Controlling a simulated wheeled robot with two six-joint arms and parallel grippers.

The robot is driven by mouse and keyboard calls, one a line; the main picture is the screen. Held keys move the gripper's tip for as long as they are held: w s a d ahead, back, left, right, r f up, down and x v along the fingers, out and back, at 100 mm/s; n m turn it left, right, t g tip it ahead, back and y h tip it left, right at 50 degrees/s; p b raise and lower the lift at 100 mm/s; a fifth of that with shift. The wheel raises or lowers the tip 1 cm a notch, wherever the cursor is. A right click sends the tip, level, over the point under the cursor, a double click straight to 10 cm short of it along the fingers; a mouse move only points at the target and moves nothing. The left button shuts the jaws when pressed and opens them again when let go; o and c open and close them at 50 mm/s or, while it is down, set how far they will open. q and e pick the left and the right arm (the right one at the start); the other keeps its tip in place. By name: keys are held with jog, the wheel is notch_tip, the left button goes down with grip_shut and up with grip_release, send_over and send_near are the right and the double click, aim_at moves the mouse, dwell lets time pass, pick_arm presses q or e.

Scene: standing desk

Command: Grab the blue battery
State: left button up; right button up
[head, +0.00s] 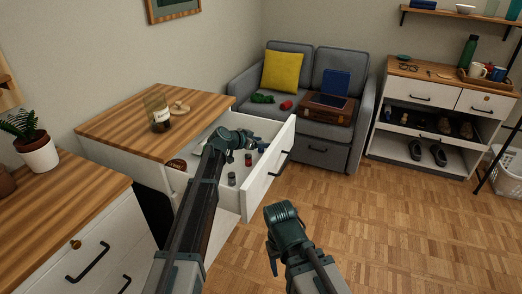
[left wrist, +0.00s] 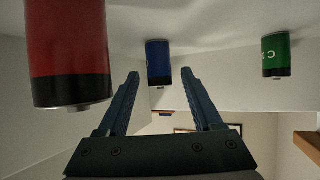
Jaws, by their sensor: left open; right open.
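The blue battery (left wrist: 158,62) stands in the left wrist view, which looks upside down. It has a black end band and appears between the two finger tips of my left gripper (left wrist: 160,78), a little beyond them. The fingers are open and hold nothing. In the head view my left gripper (head: 248,141) is over the open drawer (head: 269,174). My right gripper (head: 273,248) is open and empty, low in front of the drawer above the floor.
A red battery (left wrist: 68,50) is large and close at left in the left wrist view, and a green battery (left wrist: 275,55) stands at right. Drawer walls surround them. A glass jar (head: 157,113) stands on the cabinet top (head: 110,122). The wooden floor at right is clear.

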pick_arm(q)
jog(key=b+x, duration=0.1)
jog(key=x, duration=0.2)
jog(key=shift+a, duration=0.1)
jog(key=shift+r, duration=0.1)
jog(key=shift+c, duration=0.2)
grip_shut()
